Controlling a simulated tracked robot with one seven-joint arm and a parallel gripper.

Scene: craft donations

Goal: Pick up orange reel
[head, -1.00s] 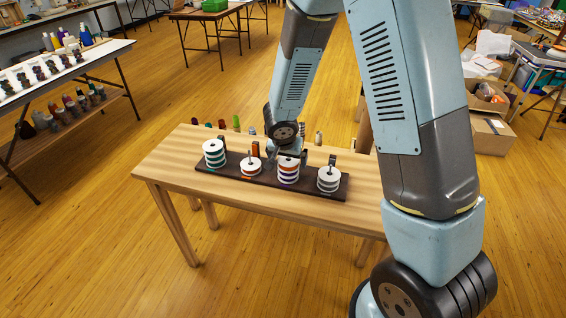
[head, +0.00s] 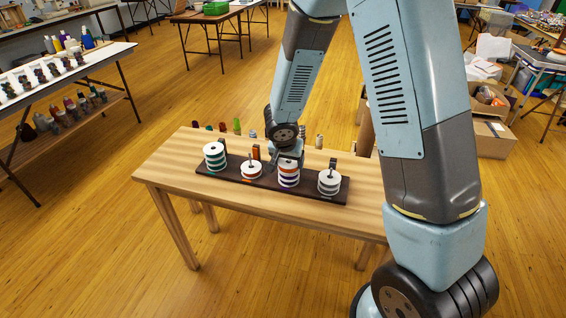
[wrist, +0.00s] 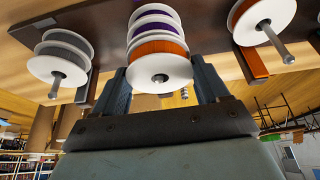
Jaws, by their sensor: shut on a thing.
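An orange reel (wrist: 158,60) with white rims is the outermost reel of a stack on one peg of a dark rack (head: 225,178). Purple reels (wrist: 155,25) sit directly behind it on the same peg. My gripper (wrist: 159,68) is shut on the orange reel, one finger on each side. The rounded peg end shows at the reel's middle, so the reel is still around the peg. In the head view my gripper is over the third stack (head: 289,179) from the left and partly hides its top.
A grey reel stack (head: 329,181) stands close on the right, and another orange reel (head: 251,170) close on the left. A green stack (head: 215,156) is at the far left. Small spools line the table's back edge. The wooden table's (head: 165,165) left end is clear.

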